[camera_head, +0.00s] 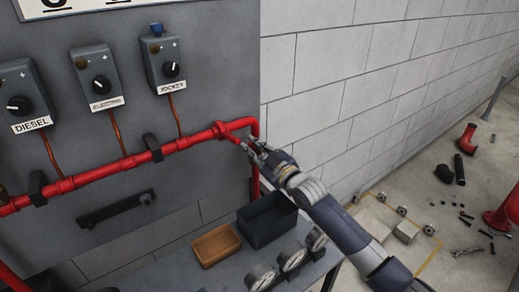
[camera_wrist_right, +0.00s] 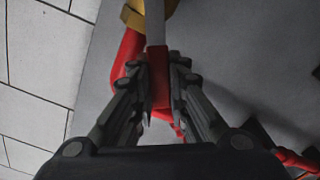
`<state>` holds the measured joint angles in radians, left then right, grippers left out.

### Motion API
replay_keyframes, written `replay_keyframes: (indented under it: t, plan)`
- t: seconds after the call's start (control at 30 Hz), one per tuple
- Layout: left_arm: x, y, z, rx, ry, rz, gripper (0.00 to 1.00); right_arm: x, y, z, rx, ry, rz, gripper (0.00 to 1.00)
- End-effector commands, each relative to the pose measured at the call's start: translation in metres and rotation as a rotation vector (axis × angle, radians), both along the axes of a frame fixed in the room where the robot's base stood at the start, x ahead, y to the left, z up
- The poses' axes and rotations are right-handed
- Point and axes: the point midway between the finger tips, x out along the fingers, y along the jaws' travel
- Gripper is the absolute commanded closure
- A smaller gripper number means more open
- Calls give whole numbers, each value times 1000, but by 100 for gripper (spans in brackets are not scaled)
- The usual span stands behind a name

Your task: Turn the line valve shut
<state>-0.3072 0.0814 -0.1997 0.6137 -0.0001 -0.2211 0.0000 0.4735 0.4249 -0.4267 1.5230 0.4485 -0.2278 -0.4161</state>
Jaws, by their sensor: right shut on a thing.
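The line valve shows in the right wrist view as a brass-yellow body (camera_wrist_right: 152,22) on a red pipe, with a flat grey lever (camera_wrist_right: 154,25) ending in a red grip (camera_wrist_right: 159,78). My right gripper (camera_wrist_right: 160,88) is shut on this red grip, one finger on each side. In the head view my right gripper (camera_head: 251,148) is at the right end of the red pipe (camera_head: 110,167), by its bend. There the gripper hides most of the valve. My left gripper is not in view.
A grey panel holds control boxes labelled DIESEL (camera_head: 22,92), ELECTRIC (camera_head: 98,78) and JOCKEY (camera_head: 163,62). Below are a dark bin (camera_head: 268,222), a tan tray (camera_head: 215,245) and several gauges (camera_head: 292,257). A block wall (camera_head: 350,90) stands behind; loose parts lie on the floor at right.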

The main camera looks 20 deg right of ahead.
Motion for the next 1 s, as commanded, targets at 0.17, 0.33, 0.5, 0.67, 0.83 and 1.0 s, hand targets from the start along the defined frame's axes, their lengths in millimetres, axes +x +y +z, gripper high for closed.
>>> replay_keyframes:
  t: [0.17, 0.33, 0.5, 0.67, 0.83, 1.0]
  plan:
    - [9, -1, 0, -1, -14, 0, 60, -4, 11, -9, -159, -57, 2, 100]
    - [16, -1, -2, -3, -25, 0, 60, -7, 19, -18, -311, -113, 1, 100]
    - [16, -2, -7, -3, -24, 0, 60, -10, 26, -29, -464, -167, 0, 100]
    - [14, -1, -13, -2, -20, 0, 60, -12, 31, -40, -604, -217, 1, 100]
    - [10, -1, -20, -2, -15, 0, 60, -13, 34, -51, -739, -266, 1, 100]
    - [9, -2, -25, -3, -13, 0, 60, -13, 35, -59, -849, -307, 0, 100]
